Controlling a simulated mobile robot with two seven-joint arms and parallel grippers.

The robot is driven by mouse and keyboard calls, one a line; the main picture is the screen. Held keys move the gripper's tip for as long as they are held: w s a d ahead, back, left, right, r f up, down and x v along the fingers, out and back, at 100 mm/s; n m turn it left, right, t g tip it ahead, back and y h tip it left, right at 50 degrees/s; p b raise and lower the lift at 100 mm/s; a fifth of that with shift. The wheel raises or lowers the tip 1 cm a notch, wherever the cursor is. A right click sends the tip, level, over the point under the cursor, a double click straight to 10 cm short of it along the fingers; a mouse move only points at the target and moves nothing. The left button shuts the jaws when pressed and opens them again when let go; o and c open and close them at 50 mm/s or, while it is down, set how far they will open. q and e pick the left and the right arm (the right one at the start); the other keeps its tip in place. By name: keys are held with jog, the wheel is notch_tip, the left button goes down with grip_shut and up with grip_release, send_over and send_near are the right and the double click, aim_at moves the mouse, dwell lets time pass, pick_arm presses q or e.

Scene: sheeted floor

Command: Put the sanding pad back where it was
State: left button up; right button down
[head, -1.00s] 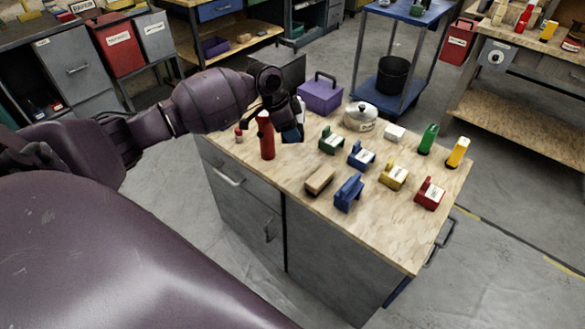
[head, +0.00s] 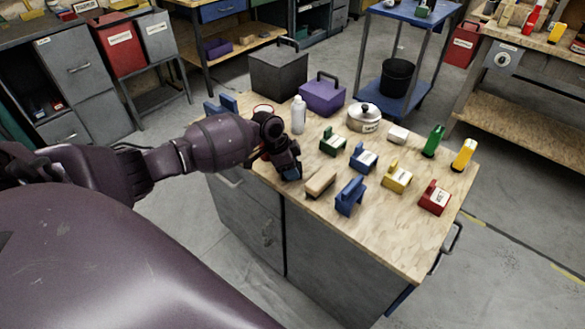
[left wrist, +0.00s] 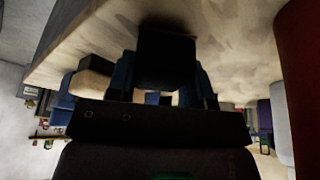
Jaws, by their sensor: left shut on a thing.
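My left gripper (head: 287,168) is low over the near left part of the wooden worktop (head: 395,232), just left of a tan block (head: 320,183). It is shut on a dark block (left wrist: 166,58), which I take to be the sanding pad. In the left wrist view the block shows between bluish finger parts, close to the wooden surface. I cannot tell whether it touches the top. The gripper hides most of it in the head view. My right gripper is not in view.
A blue handled block (head: 350,196) stands right of the tan block. Green, blue, yellow and red labelled blocks sit farther right. The front right of the worktop is clear.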

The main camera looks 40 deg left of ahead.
pick_arm(q)
jog(key=shift+f, duration=0.15)
jog(key=o, duration=0.4)
jog(key=shift+f, duration=0.15)
jog(key=o, duration=0.5)
jog(key=shift+c, duration=0.2)
